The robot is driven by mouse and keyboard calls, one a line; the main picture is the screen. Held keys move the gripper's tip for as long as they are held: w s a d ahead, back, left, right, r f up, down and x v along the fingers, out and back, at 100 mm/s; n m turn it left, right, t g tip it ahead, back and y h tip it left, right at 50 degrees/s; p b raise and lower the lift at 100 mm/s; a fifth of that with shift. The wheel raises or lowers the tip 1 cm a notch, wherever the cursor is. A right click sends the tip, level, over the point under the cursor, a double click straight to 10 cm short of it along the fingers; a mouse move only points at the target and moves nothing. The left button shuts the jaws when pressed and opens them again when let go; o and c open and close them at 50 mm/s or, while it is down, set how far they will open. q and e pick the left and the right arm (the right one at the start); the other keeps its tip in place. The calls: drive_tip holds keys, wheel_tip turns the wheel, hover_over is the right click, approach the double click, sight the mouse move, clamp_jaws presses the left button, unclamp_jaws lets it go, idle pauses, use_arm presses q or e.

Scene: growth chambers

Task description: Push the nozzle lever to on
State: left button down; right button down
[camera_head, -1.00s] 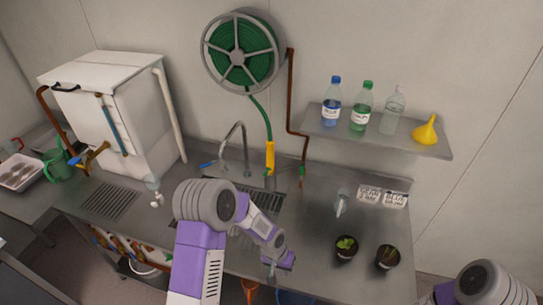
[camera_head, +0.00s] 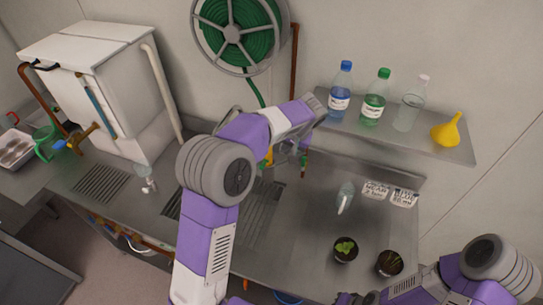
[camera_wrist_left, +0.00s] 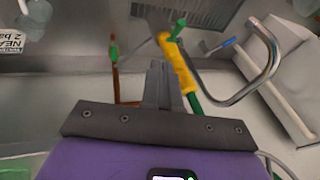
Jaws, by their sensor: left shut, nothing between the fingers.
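The yellow nozzle (camera_wrist_left: 181,68) hangs on the green hose near the sink. In the head view only a sliver of the nozzle (camera_head: 268,158) shows behind my left arm. I cannot make out its lever clearly; a green piece (camera_wrist_left: 178,27) shows at one end. My left gripper (camera_wrist_left: 164,72) is shut and empty, its fingers close beside the yellow body; I cannot tell if they touch. In the head view the left gripper (camera_head: 302,147) is at the nozzle's right, partly hidden by my arm. My right arm is at the bottom right, its gripper cut off or unclear.
The curved steel tap (camera_wrist_left: 268,65) with a blue handle stands near the nozzle. A brown pipe (camera_head: 294,60) runs down the wall. A shelf (camera_head: 450,150) with bottles and a yellow funnel is at the right. Two potted plants stand on the counter; bare counter lies around them.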

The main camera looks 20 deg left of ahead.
use_arm(q)
approach(263, 165)
wheel_tip(263, 165, down, 4)
drive_tip(key=w+d, duration=0.2)
drive_tip(key=w, duration=0.1)
drive_tip(key=a+f, duration=0.1)
drive_tip(key=s+a+f+b, duration=0.1)
drive_tip(key=a, duration=0.1)
drive_tip(key=shift+s+b, duration=0.1)
drive_tip(key=shift+b, duration=0.2)
